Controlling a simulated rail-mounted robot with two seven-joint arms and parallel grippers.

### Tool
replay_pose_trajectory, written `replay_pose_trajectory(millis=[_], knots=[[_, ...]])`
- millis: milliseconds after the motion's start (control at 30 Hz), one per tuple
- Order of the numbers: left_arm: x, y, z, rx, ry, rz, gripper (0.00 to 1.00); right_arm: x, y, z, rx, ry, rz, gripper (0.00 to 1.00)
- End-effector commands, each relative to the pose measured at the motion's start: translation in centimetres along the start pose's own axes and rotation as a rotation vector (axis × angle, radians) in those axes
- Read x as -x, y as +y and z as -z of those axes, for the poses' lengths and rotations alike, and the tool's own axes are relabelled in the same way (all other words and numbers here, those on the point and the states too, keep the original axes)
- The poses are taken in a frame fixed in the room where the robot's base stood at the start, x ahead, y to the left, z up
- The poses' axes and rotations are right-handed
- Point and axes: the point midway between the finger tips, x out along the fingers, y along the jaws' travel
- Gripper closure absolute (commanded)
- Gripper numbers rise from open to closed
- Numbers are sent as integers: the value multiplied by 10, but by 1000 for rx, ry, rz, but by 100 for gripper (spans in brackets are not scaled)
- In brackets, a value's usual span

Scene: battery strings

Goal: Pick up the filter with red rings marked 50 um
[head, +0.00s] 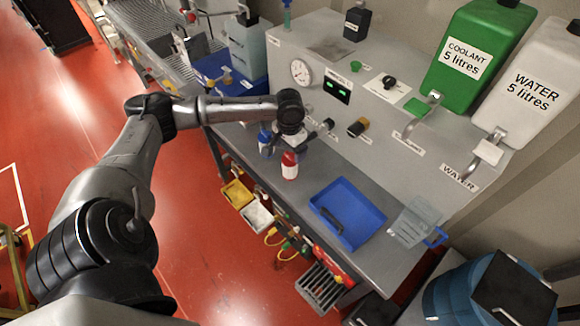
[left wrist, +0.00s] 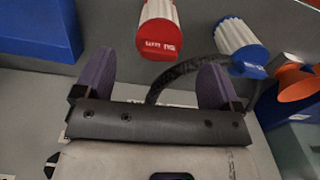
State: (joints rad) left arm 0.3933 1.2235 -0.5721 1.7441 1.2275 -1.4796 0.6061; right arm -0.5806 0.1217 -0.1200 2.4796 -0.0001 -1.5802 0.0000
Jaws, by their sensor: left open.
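A white filter with red ends (head: 289,166) stands on the grey bench near its front edge. It also shows in the left wrist view (left wrist: 159,28), with white lettering on its red end too small to read surely. A similar filter with blue ends (head: 265,139) is beside it, and shows to its right in the left wrist view (left wrist: 238,42). My left gripper (head: 292,142) is just behind the red filter in the head view. In the left wrist view its two purple fingers (left wrist: 156,78) are wide apart and empty, with the red filter beyond the gap between them.
A blue tray (head: 372,224) and a clear jug (head: 415,222) are on the bench to the right. Taps, a gauge (head: 301,72) and a green display line the back panel. Coolant (head: 468,60) and water (head: 535,85) containers stand above. A dark hose (left wrist: 180,72) passes behind the fingers.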

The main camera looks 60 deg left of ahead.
Motion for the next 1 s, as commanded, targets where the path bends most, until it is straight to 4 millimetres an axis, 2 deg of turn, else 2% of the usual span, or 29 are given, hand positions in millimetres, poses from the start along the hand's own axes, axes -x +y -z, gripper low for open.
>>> replay_pose_trajectory(millis=[367,700,933,1000], knots=[[-18,1,0,-2,-1,-1,11,-2,0,0,0,1,0,57],[-58,1,2,-2,0,0,11,-6,0,-1,0,1,0,57],[-60,1,2,-3,1,1,11,-5,0,-1,-1,2,0,57],[-60,1,2,-3,1,1,16,-5,0,-1,-1,2,1,57]])
